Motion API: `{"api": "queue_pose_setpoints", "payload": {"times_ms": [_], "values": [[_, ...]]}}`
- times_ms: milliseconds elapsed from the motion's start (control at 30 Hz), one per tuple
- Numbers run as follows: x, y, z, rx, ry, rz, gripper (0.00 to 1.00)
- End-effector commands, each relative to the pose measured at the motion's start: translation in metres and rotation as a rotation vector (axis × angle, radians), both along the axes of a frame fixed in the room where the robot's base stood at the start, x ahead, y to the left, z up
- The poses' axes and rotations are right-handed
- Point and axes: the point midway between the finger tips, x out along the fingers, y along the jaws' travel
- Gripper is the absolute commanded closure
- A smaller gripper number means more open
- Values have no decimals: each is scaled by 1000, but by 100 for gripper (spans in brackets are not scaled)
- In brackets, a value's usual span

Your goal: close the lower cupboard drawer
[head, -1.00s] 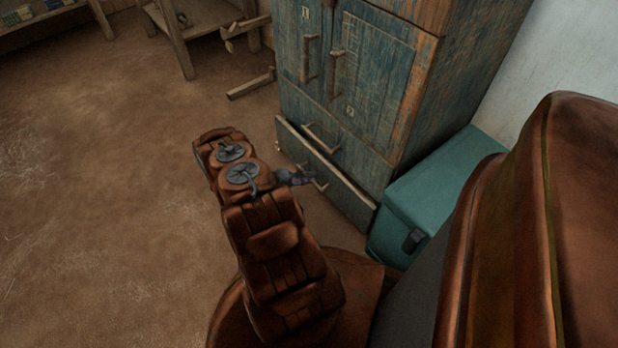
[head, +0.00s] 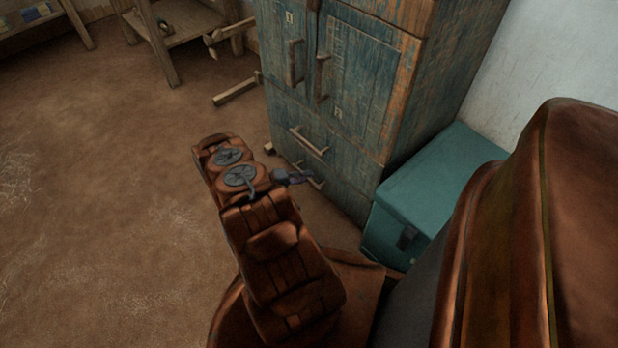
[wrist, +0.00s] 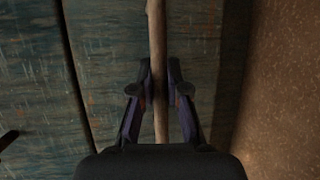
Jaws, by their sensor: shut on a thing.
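The lower cupboard drawer (head: 338,196) is at the foot of the worn blue wooden cupboard (head: 365,75) in the head view. Its front looks about level with the cupboard face. Its wooden handle (head: 318,183) shows just past my gripper (head: 300,177). In the wrist view the handle (wrist: 156,35) runs upright between the two fingers of my gripper (wrist: 160,88), which is shut on it. The blue drawer front (wrist: 110,75) lies behind the handle, with a dark seam at its left. My gripper partly hides the drawer's left part in the head view.
The upper drawer's handle (head: 309,142) is just above. A teal box (head: 430,190) stands close at the cupboard's right side. A wooden table (head: 185,25) is at the back left. The brown floor (head: 100,180) on the left is clear.

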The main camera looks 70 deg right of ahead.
Motion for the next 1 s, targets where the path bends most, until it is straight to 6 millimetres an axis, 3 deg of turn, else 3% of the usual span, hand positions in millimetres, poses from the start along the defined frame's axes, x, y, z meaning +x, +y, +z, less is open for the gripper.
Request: {"api": "queue_pose_setpoints", "payload": {"times_ms": [300,333,567,1000], "values": [[2,-3,0,-1,2,11,100],[1,-3,0,-1,2,10,82],[3,-2,0,-1,2,12,60],[10,4,2,-1,1,12,60]]}}
